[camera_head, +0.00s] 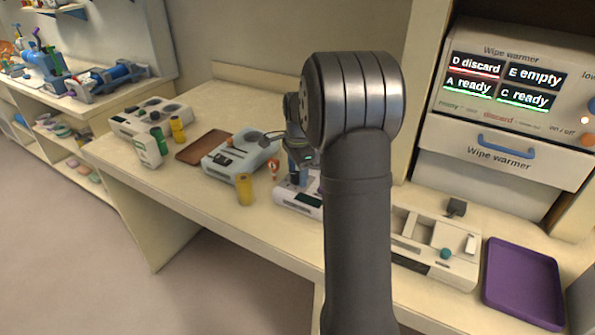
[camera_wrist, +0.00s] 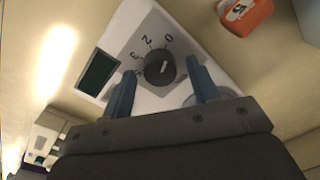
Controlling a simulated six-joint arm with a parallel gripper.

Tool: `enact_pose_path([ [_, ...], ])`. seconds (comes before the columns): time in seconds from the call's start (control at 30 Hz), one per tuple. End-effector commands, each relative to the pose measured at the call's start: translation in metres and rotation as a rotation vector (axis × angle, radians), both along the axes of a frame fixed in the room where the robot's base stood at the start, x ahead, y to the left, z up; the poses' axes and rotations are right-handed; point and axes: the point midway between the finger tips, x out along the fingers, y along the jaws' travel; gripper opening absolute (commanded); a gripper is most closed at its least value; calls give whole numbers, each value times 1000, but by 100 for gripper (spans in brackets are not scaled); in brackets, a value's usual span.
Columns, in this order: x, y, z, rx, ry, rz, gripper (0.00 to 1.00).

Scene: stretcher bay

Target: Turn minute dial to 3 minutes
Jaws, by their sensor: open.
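The minute dial (camera_wrist: 159,67) is a dark round knob with a white pointer line, on a grey scale plate marked 0, 2 and 3. I cannot tell for sure which mark the pointer faces. The dial sits on a white device (camera_head: 300,204) with a dark display (camera_wrist: 97,72). My gripper (camera_wrist: 163,86) is open, its blue fingers apart on either side of the dial's near edge; contact is not clear. In the head view my gripper (camera_head: 298,170) is over the device, and the dial is hidden there.
A beige tray unit (camera_head: 433,247) and purple tray (camera_head: 523,283) are at right, below the wipe warmer (camera_head: 510,95).

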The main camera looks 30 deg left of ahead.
Motion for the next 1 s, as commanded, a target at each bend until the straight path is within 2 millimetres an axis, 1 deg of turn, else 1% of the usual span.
enact_pose_path([
  [0.17,0,0,0,0,0,0,55],
  [0.2,0,0,0,0,0,0,53],
  [0.27,0,0,0,0,0,0,41],
  [0.4,0,0,0,0,0,0,14],
  [0.43,0,0,0,0,0,0,10],
  [0.77,0,0,0,0,0,42,10],
  [1.0,1,0,1,0,0,184,10],
])
